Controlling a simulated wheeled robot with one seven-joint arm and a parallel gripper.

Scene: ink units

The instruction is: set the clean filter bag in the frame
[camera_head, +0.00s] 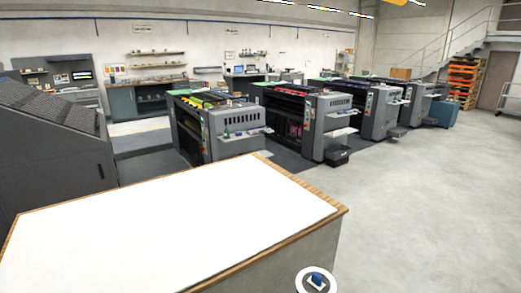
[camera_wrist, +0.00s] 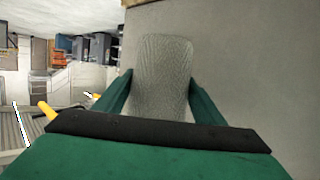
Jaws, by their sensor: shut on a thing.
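My gripper (camera_wrist: 162,98) shows in the wrist view with its two green fingers on either side of a grey, fine-meshed filter bag (camera_wrist: 163,65). It is shut on the bag, which extends away from the fingers with a rounded far end. The lower part of the bag is hidden behind the black edge of the gripper. I cannot make out the frame in either view. The head view shows neither the bag nor the gripper.
A white-topped bench (camera_head: 165,230) with wooden edges fills the near left of the head view. Several grey printing units (camera_head: 225,125) stand in a row beyond it. Open concrete floor (camera_head: 430,200) lies to the right. A plain grey surface (camera_wrist: 255,70) fills the right of the wrist view.

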